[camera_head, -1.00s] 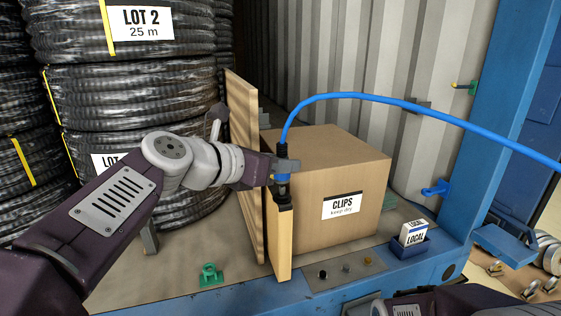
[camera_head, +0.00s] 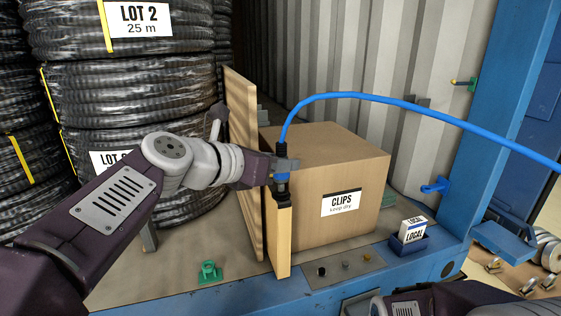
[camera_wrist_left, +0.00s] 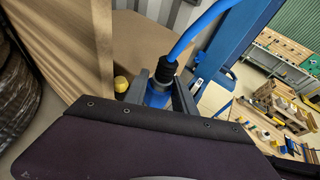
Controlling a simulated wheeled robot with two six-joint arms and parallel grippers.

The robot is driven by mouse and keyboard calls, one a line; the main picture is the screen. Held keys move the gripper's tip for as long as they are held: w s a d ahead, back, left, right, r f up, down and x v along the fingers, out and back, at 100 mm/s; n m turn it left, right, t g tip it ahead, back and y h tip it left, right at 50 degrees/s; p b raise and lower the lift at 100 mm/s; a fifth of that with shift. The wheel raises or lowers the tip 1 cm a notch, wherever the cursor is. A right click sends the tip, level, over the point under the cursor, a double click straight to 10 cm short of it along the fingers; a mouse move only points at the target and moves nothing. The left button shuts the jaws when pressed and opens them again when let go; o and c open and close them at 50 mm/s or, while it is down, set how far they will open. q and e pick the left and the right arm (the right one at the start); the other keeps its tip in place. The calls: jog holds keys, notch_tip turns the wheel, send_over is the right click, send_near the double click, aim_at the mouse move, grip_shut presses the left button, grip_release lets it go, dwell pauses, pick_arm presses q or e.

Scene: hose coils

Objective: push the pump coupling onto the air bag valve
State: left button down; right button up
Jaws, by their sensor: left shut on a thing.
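My left gripper (camera_head: 284,166) is shut on the pump coupling (camera_head: 282,150), which has a black collar and a blue body at the end of the blue hose. The coupling also shows between the fingers in the left wrist view (camera_wrist_left: 157,92). It stands roughly upright over the narrow top of a wooden piece (camera_head: 283,240). A dark part (camera_head: 283,188) sits directly below the fingers; I cannot tell whether it is the air bag valve or the coupling's lower end. The air bag itself is not recognisable. My right gripper is not in view; only part of my right arm shows at bottom right.
A cardboard CLIPS box (camera_head: 350,170) stands close right of the gripper. A wooden board (camera_head: 243,150) and stacked black hose coils (camera_head: 130,90) are on the left. The blue hose (camera_head: 400,101) arches right. A small LOCAL box (camera_head: 414,231) stands near the front edge.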

aim_at(281, 175)
pick_arm(q)
jog(key=shift+f+b, duration=1.15)
jog(key=shift+f, duration=0.45)
jog(key=c, duration=0.9)
grip_release()
jog(key=shift+c, duration=0.2)
jog(key=shift+o, duration=0.3)
jog(key=shift+r, duration=0.1)
jog(key=shift+o, duration=1.1)
jog(key=shift+s+a+r, duration=0.1)
jog(key=shift+v, duration=0.8)
jog(key=shift+s+a+r, duration=0.1)
jog(key=shift+s+a, duration=0.05)
jog(key=shift+v, duration=0.85)
